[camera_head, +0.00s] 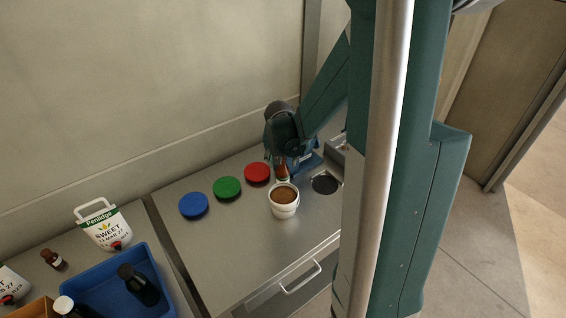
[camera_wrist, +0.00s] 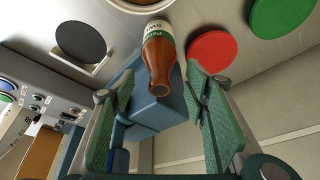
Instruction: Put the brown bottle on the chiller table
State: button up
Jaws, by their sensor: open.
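A brown bottle (camera_wrist: 158,60) with a white and green label shows in the wrist view, its neck toward me. In the head view it is a small brown shape (camera_head: 283,173), partly hidden under my gripper (camera_head: 284,152). My gripper (camera_wrist: 160,80) is open, with green-padded fingers on either side of the bottle's neck. I see a gap on both sides. The steel table (camera_head: 235,245) holds the bottle; whether it is the chiller table I cannot tell. A second, small brown bottle (camera_head: 53,259) stands on the left table.
A white cup of brown contents (camera_head: 284,200) stands close in front of my gripper. Blue (camera_head: 194,206), green (camera_head: 227,187) and red (camera_head: 257,173) discs lie leftward. A blue crate (camera_head: 95,277) with dark bottles and a white jug (camera_head: 103,227) are at left.

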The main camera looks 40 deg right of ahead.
aim_at(282, 174)
jog(key=shift+v, duration=3.25)
jog(key=s+a+r+n+t+y, duration=0.1)
jog(key=s+a+r+n, duration=0.3)
jog(key=s+a, duration=0.5)
jog(key=s+a+r+n+t+y, duration=0.2)
jog(key=s+a+r+n, duration=0.3)
jog(key=a, duration=1.2)
jog(key=shift+s+a+r+t, duration=0.2)
jog(key=shift+s+r+t, duration=0.3)
jog(key=shift+s+r, duration=1.95)
jog(key=shift+s+f, duration=0.3)
jog(key=shift+c, duration=1.4)
